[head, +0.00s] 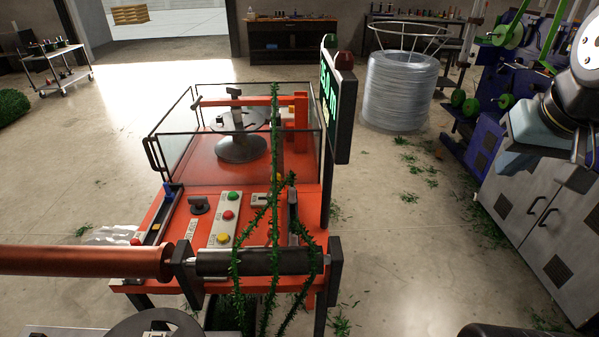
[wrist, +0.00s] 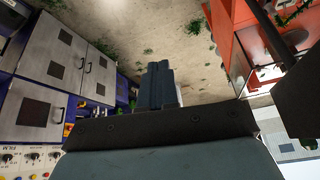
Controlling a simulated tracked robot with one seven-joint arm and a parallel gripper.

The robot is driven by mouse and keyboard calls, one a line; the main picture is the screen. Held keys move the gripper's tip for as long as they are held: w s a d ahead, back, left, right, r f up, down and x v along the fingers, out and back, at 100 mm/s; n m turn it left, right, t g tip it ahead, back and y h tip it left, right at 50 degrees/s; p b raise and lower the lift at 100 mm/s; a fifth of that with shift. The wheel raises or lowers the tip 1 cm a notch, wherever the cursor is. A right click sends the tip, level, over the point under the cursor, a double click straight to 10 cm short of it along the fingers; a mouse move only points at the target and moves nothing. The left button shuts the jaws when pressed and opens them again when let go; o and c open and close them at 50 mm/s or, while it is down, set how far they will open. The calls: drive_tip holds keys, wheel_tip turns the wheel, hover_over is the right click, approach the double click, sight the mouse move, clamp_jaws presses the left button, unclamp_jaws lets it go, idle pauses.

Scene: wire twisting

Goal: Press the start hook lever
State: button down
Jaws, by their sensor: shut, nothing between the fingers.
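The orange twisting machine (head: 150,212) stands in the middle of the head view. A panel on its front carries green (head: 233,196), red (head: 228,215) and yellow (head: 223,239) buttons. A black knob-like handle (head: 199,205) is left of the panel and a dark upright lever (head: 293,212) is right of it. The labels are too small to tell which is the start hook lever. My gripper (head: 520,155) is at the far right, well apart from the machine. In the wrist view my gripper (wrist: 160,85) is shut and empty, above the floor.
A green barbed strand (head: 275,130) hangs over the machine. A dark display (head: 338,105) rises on its right side. Grey cabinets (head: 548,215) stand close below my arm at right. A wire coil (head: 400,90) stands behind. Floor between machine and cabinets is mostly clear.

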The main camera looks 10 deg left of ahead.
drive_tip(key=w+a+f+m+g+y, duration=0.7)
drive_tip(key=w+a+f+m+y, duration=0.6)
drive_tip(key=w+a+f, duration=1.2)
drive_tip(key=w+a+m, duration=0.1)
drive_tip(key=m, duration=0.3)
drive_tip(key=shift+w+f, duration=0.15)
drive_tip(key=shift+f, duration=0.05)
drive_tip(key=shift+a, duration=0.2)
drive_tip(key=x, duration=0.9)
drive_tip(key=a, duration=0.3)
drive_tip(key=shift+a+r, duration=0.1)
drive_tip(key=shift+r, duration=0.2)
drive_tip(key=shift+a+r, duration=0.25)
drive_tip(key=shift+a, duration=0.35)
drive_tip(key=shift+d, duration=0.1)
